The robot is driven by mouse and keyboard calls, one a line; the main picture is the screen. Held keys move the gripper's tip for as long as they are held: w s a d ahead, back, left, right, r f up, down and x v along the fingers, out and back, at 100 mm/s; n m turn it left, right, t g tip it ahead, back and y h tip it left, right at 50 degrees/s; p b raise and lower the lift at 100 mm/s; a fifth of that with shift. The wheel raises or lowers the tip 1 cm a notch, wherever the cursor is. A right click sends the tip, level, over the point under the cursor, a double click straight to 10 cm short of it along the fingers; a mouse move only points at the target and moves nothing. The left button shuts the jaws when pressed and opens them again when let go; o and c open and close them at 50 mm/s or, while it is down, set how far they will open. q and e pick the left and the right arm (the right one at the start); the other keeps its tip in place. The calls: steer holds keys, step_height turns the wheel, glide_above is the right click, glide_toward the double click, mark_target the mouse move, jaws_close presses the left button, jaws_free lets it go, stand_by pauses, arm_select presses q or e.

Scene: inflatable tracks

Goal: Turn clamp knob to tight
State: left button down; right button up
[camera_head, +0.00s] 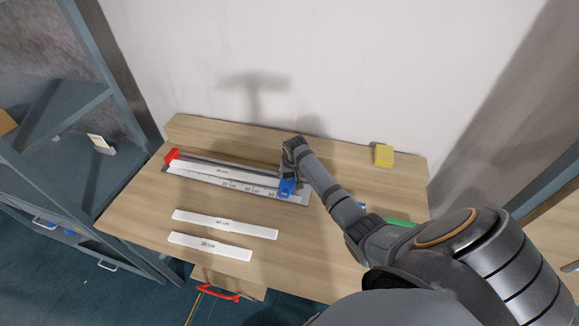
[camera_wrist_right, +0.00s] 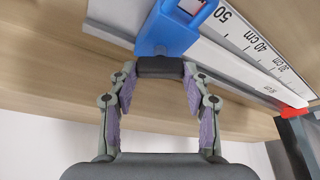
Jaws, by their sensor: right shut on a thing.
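A blue clamp (camera_head: 287,187) sits at the right end of a long grey track with a printed centimetre scale (camera_head: 240,186). It also shows in the right wrist view (camera_wrist_right: 178,32), with a dark cylindrical knob (camera_wrist_right: 160,66) on its near side. My right gripper (camera_wrist_right: 158,78) has its fingers on both sides of this knob and is shut on it. In the head view the right gripper (camera_head: 287,172) is just behind the blue clamp and partly hides the track's end. Any mark showing the knob's turn is not readable. My left gripper is not in view.
A red end piece (camera_head: 172,155) stands at the track's left end. Two white strips, 40 cm (camera_head: 225,224) and 30 cm (camera_head: 210,246), lie in front on the wooden table (camera_head: 140,215). A yellow block (camera_head: 384,155) stands at the back right; a green item (camera_head: 400,222) lies beside my arm.

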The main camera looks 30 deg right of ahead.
steer(key=shift+a+r+m+g+h+p, duration=0.1)
steer(key=shift+m+g+h+p, duration=0.3)
steer(key=shift+m, duration=0.8)
steer(key=shift+m+h+p, duration=0.3)
steer(key=shift+m+p, duration=0.1)
steer(key=shift+m, duration=0.6)
steer(key=o, duration=1.2)
steer(key=shift+c, duration=0.2)
steer(key=v, duration=1.1)
steer(key=shift+a+r, duration=0.25)
steer(key=shift+r, duration=0.15)
